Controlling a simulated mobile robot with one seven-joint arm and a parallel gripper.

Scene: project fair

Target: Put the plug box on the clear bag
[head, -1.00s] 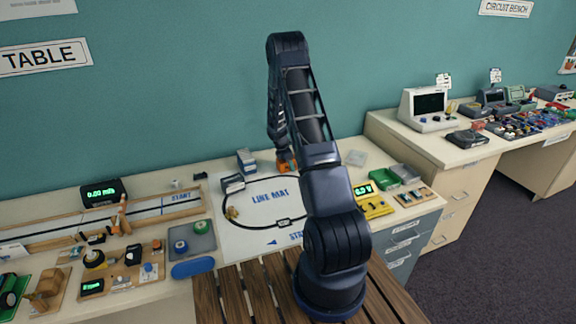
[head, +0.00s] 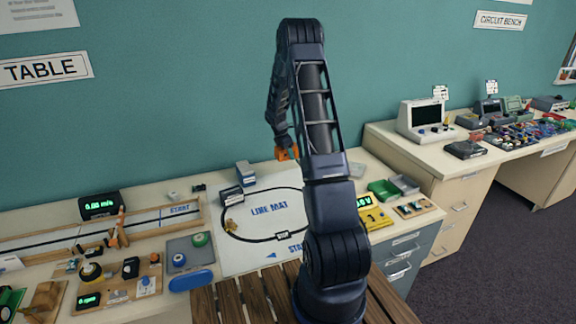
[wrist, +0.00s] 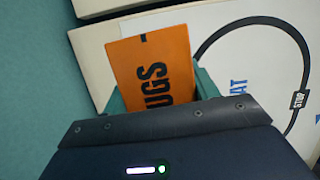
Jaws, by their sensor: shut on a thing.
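The plug box (wrist: 150,68) is orange with dark letters, of which "UGS" shows. My gripper (wrist: 160,92) is shut on it, with a finger at each side in the wrist view. In the head view the orange plug box (head: 286,154) hangs at the end of my arm, apparently above the back of the table beyond the line mat. A pale, see-through flat thing, likely the clear bag (head: 356,169), lies right of my arm and is partly hidden by it. It cannot be made out in the wrist view.
The line mat (head: 262,240) lies below and in front of my gripper. Green (head: 383,190) and grey (head: 405,184) trays and a yellow meter (head: 374,218) are at the right. The wall is close behind.

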